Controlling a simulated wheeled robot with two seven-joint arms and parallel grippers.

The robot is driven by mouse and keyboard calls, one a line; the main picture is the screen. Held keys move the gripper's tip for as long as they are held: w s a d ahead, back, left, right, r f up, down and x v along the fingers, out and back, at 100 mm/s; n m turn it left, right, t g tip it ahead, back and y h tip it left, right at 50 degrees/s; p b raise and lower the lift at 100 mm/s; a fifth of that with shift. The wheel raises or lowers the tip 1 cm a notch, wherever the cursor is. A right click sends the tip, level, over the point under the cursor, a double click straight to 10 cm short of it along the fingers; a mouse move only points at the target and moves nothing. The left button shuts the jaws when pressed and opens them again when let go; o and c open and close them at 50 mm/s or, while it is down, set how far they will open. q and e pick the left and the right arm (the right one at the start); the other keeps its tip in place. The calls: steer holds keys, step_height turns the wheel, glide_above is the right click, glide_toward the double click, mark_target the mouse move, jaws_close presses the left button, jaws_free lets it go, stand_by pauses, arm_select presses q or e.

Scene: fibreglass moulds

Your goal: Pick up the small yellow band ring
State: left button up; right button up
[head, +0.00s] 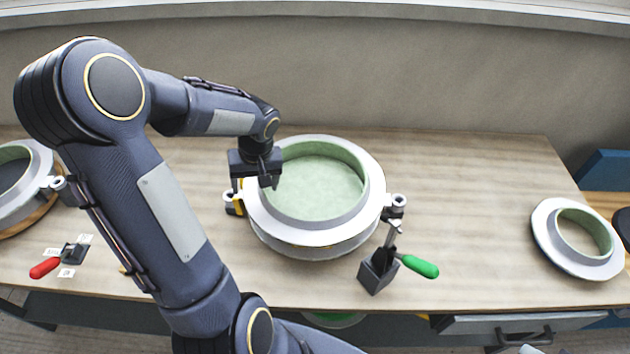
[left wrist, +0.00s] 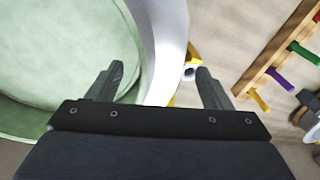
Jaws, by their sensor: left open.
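A small yellow piece (head: 235,207) shows at the left side of the large round mould (head: 316,240), by its grey lug. It is partly hidden, and I cannot tell whether it is a ring. Yellow also shows behind the mould's white rim in the left wrist view (left wrist: 194,52). My left gripper (head: 254,184) points down, open, just above the mould's left rim and close to the yellow piece. In the left wrist view its fingertips (left wrist: 159,72) are apart, with the rim between and below them. My right gripper is not in view.
A toggle clamp with a green handle (head: 420,266) stands right of the mould. A smaller flanged ring (head: 556,252) lies at the far right. A red-handled clamp (head: 46,268) is at the left. The table (head: 470,200) is clear between mould and right ring.

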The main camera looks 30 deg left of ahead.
arm_select(q)
steer(key=shift+a+f, duration=0.15)
steer(key=shift+f, duration=0.6)
steer(key=shift+r, duration=0.1)
steer(key=c, duration=1.6)
